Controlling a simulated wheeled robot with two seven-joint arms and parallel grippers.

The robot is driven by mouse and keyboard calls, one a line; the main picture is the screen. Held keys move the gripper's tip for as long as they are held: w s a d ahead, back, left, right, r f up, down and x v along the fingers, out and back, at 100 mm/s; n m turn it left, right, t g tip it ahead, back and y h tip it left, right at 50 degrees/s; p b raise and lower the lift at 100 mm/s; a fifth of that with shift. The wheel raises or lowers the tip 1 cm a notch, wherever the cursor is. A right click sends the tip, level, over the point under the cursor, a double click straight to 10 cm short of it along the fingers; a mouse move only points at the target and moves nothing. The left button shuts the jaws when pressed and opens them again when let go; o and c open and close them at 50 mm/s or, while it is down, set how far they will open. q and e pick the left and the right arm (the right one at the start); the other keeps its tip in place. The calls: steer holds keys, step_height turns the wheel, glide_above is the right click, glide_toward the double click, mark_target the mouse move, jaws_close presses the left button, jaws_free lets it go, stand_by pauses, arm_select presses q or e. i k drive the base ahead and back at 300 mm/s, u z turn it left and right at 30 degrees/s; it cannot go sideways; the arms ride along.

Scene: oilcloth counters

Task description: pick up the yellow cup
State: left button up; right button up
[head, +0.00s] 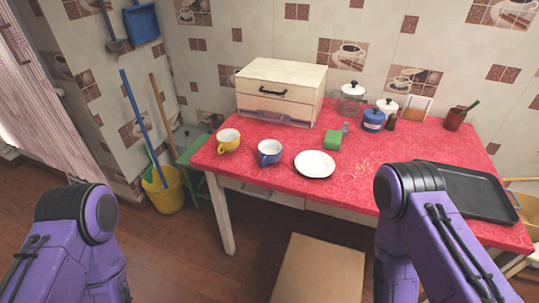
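The yellow cup (228,141) stands upright near the left front corner of the red oilcloth table (240,171). Its inside looks white, and a yellow handle points to the left. Parts of my purple arms show at the lower left and lower right of the head view. Neither gripper is in view, and nothing touches the cup.
A cream drawer box (281,90) stands behind. A black tray (478,192) lies at the right. A cardboard box (318,270) is on the floor in front.

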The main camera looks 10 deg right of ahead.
mark_target(228, 140)
steer(key=u, duration=1.65)
steer(key=i, duration=2.3)
steer(key=z, duration=3.25)
